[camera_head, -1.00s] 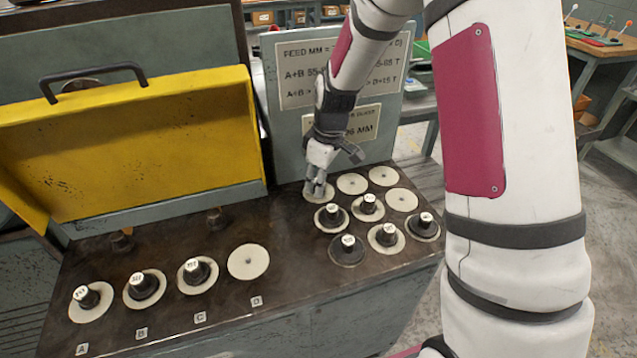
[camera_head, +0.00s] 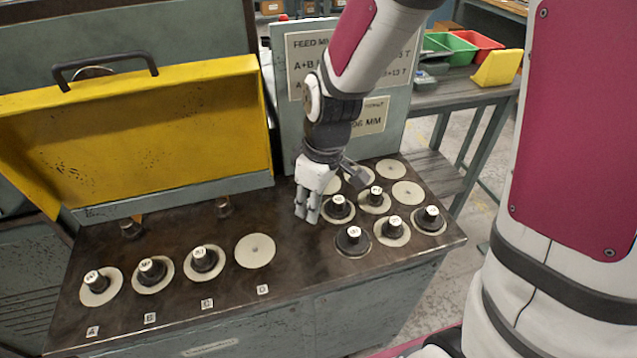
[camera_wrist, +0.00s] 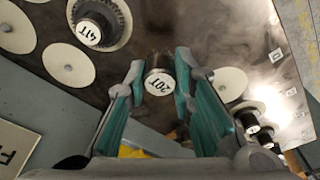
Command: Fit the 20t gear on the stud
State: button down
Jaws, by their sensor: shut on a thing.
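My gripper (camera_wrist: 160,72) is shut on the 20T gear (camera_wrist: 160,85), a small dark part with a white top marked 20T, held between the fingertips in the wrist view. In the head view my gripper (camera_head: 306,216) points down over the bench top, left of the group of gears; the gear in it is hard to make out there. Two short dark posts, one at the left (camera_head: 130,228) and one to its right (camera_head: 223,207), stand near the yellow cover. I cannot tell whether either is the stud.
Gears stand on pale discs at A (camera_head: 98,283), B (camera_head: 152,271) and C (camera_head: 205,260); the disc at D (camera_head: 255,250) is bare. Several gears, including a 41T (camera_wrist: 97,25), stand at the right. The raised yellow cover (camera_head: 140,140) and a sign panel (camera_head: 283,110) stand behind.

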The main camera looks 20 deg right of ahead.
jog(key=shift+s+a+r, duration=0.15)
jog(key=shift+s+a, duration=0.3)
jog(key=shift+s, duration=0.25)
jog(key=shift+s+r, duration=0.15)
jog(key=shift+r, duration=0.05)
notch_tip(320, 180, up, 5)
jog(key=p, duration=0.4)
jog(key=shift+f, duration=0.2)
jog(key=shift+a, duration=0.15)
